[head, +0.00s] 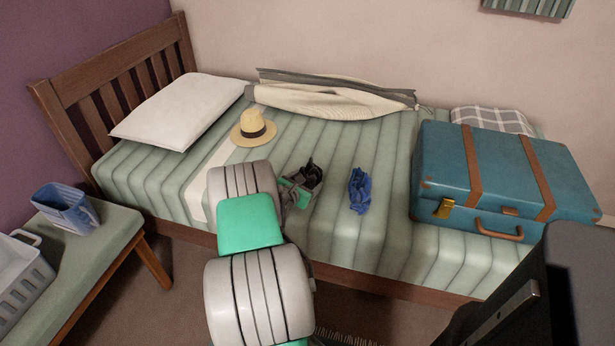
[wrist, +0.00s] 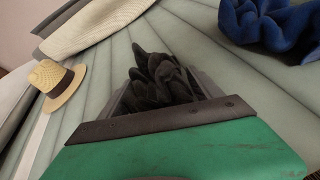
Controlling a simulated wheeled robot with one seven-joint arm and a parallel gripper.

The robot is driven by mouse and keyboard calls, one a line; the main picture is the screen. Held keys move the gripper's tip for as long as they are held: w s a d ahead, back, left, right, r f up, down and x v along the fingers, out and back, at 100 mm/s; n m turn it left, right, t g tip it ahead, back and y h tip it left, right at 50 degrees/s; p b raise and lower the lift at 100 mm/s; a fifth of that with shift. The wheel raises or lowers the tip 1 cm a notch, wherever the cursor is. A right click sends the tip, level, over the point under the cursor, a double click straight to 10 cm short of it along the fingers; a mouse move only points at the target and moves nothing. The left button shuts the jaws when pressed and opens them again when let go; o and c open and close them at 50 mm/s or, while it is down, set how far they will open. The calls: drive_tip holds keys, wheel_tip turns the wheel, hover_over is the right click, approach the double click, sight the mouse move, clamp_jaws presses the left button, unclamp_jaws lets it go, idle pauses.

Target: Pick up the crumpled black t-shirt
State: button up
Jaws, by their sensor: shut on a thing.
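The crumpled black t-shirt (head: 311,171) is on the bed, right at the end of my arm. It also shows in the wrist view (wrist: 160,80) as a dark bunched cloth between the fingers. My gripper (head: 303,184) is shut on it, and in the wrist view my gripper (wrist: 165,92) has the cloth pinched between its grey fingers. The cloth's underside is hidden, so I cannot tell whether it touches the mattress.
A crumpled blue cloth (head: 360,190) lies just right of my gripper. A straw hat (head: 252,127), a white pillow (head: 180,110), a long beige bag (head: 330,98) and a teal suitcase (head: 480,180) are on the bed. A bench (head: 105,250) with baskets stands at left.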

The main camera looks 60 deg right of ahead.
drive_tip(key=shift+c, duration=1.3)
drive_tip(key=shift+r, duration=0.1)
